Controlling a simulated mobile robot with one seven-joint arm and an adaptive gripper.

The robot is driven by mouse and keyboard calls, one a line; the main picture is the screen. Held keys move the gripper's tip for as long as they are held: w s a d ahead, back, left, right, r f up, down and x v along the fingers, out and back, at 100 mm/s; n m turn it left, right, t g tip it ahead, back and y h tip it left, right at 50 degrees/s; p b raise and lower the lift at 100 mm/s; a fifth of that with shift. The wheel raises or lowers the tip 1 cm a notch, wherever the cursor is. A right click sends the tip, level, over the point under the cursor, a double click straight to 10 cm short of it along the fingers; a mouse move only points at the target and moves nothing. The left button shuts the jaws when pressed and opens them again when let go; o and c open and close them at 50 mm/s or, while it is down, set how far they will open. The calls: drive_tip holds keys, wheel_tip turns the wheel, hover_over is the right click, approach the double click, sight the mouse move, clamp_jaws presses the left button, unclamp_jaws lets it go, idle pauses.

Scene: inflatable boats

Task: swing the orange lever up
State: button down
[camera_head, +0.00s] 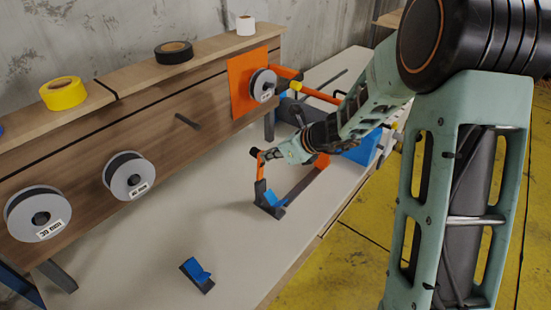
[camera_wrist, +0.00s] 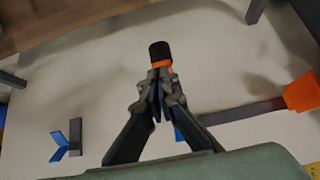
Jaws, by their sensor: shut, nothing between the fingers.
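The orange lever (camera_head: 261,170) stands roughly upright from a dark base with a blue part (camera_head: 272,203) on the bench, and has a black knob on top. In the wrist view its black knob (camera_wrist: 160,50) and a short orange stretch show just beyond my fingertips; the rest is hidden behind my gripper. My gripper (camera_head: 268,156) is shut with nothing between its fingers, close beside the lever just below the knob. In the wrist view the fingertips (camera_wrist: 160,76) overlap the lever; I cannot tell whether they touch it.
A dark bar (camera_wrist: 245,110) runs from near the lever to an orange block (camera_wrist: 302,92). A small blue and dark clip (camera_head: 196,274) lies on the bench (camera_head: 150,245). Spools (camera_head: 128,175) hang on the wooden back panel, with tape rolls (camera_head: 63,93) on its shelf. The bench's front left is mostly clear.

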sight(256, 152)
drive_tip(key=shift+w+a+r, duration=0.2)
drive_tip(key=shift+w+a, duration=0.4)
drive_tip(key=shift+a, duration=0.15)
drive_tip(key=shift+w+a+r, duration=0.15)
drive_tip(key=shift+w+a, duration=0.45)
drive_tip(key=shift+a, duration=0.15)
drive_tip(key=shift+a+r, duration=0.1)
drive_tip(key=shift+w+a+r, duration=0.1)
drive_tip(key=shift+a+r, duration=0.1)
drive_tip(key=shift+w+r+p, duration=0.1)
drive_tip(key=shift+r+p, duration=0.45)
drive_tip(key=shift+p, duration=0.1)
wheel_tip(256, 152, up, 8)
drive_tip(key=d+p, duration=0.1)
drive_tip(key=p, duration=0.2)
drive_tip(key=shift+s+r, duration=0.2)
drive_tip(key=shift+s, duration=0.15)
